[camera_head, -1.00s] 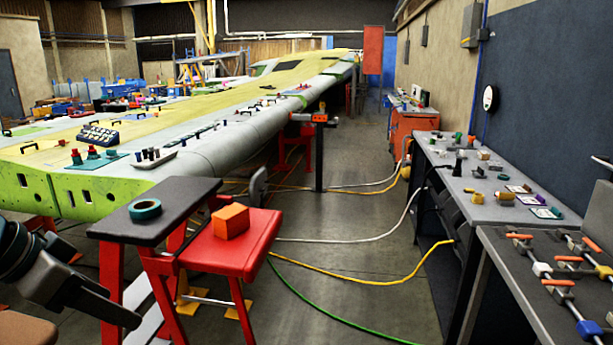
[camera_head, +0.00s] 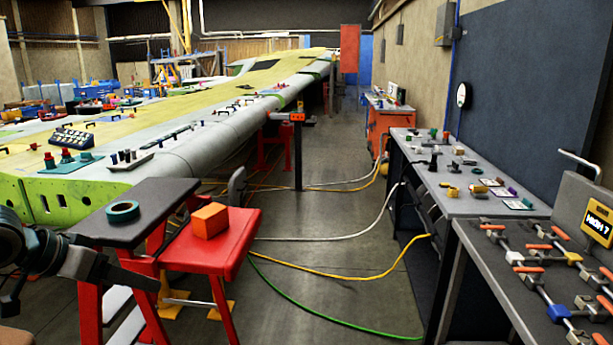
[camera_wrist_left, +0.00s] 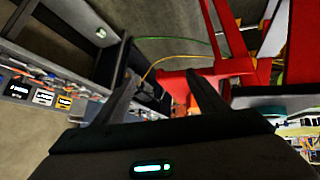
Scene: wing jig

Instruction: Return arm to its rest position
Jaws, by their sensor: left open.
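My left arm enters at the lower left of the head view. Its dark gripper (camera_head: 138,279) is beside and below the black-topped stand, in front of the red legs. In the left wrist view the gripper's two fingers (camera_wrist_left: 161,76) are spread apart with nothing between them, so it is open and empty. Red stand legs and the floor show beyond the fingertips. My right gripper is in neither view.
A black-topped stand (camera_head: 150,200) holds a teal tape roll (camera_head: 122,211). A red stool (camera_head: 228,248) carries an orange block (camera_head: 210,220). The long wing (camera_head: 215,135) lies behind. Benches (camera_head: 470,205) line the right. Cables (camera_head: 340,274) cross the otherwise open floor.

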